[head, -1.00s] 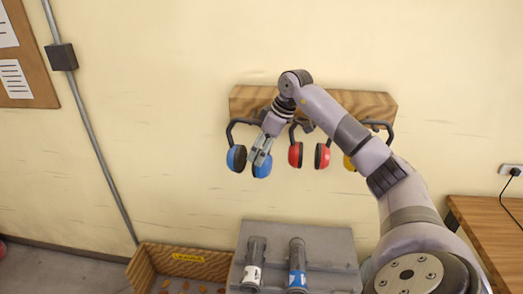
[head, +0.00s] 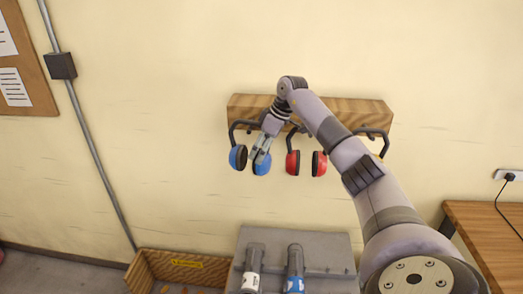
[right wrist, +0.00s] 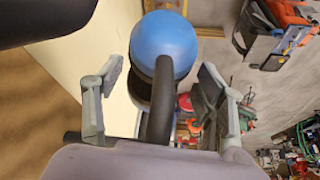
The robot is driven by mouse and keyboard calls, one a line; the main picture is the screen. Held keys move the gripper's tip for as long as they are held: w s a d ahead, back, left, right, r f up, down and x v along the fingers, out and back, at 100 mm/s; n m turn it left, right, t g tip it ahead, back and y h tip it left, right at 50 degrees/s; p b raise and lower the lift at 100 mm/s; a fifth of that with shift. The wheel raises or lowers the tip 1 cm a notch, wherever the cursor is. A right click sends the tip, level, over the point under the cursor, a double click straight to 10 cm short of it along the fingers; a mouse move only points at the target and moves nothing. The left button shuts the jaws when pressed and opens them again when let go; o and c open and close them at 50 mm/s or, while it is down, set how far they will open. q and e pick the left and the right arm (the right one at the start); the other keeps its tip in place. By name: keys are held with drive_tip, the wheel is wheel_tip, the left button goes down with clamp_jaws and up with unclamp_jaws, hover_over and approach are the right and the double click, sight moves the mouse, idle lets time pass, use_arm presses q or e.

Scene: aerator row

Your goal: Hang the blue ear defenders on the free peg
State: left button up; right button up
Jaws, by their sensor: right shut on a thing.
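The blue ear defenders (head: 238,158) have blue cups and a black headband. In the head view they are upright in front of the left end of the wooden peg board (head: 350,115). My right gripper (head: 259,153) is shut on them near the right cup. In the right wrist view, a blue cup (right wrist: 165,45) and the black band show between the fingers. I cannot tell whether the band rests on a peg; the pegs there are hidden. Red ear defenders (head: 292,163) hang right beside them. My left gripper is out of view.
Below stand a grey unit (head: 330,250) with two cylinders and a wooden bin (head: 148,268). A wooden table (head: 490,225) is at right.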

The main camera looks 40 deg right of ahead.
drive_tip(key=shift+w+d, duration=0.35)
drive_tip(key=shift+w+d+f, duration=0.4)
drive_tip(key=shift+d+f, duration=0.15)
drive_tip(key=shift+f, duration=0.2)
drive_tip(key=o, duration=1.4)
drive_tip(key=v, duration=1.2)
drive_tip(key=shift+f, duration=0.15)
